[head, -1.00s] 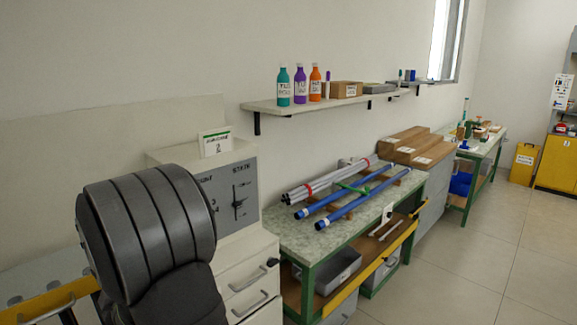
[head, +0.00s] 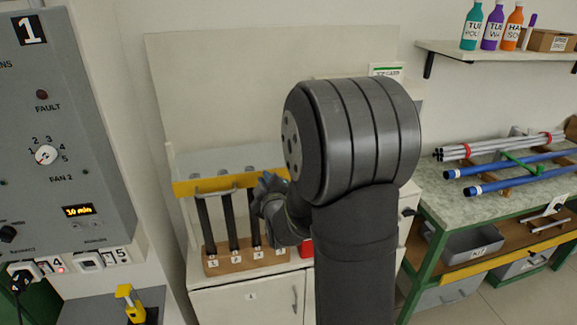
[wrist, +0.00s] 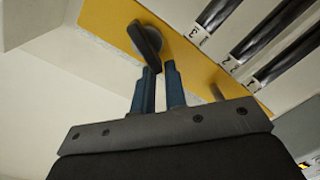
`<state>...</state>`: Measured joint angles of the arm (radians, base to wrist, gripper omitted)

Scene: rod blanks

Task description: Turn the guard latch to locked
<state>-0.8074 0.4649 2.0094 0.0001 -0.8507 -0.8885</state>
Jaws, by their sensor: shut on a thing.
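The guard latch (wrist: 146,38) is a dark round knob with a lever on a yellow guard bar in the wrist view. My gripper (wrist: 161,68) has its blue fingertips at the lower end of the lever and is shut on it. The lever lies slanted to the bar; I cannot read a locked mark. In the head view, the yellow guard bar (head: 203,187) crosses in front of dark rods in a rack. My gripper (head: 266,184) is at the bar's right end there, and my arm and gripper hide the latch.
Several dark rods stand in a numbered wooden rack (head: 222,266) on a white cabinet (head: 240,305). A grey control panel (head: 60,130) is at the left. A bench (head: 452,190) with blue and grey rods is at the right. A red thing (head: 306,248) shows beside my arm.

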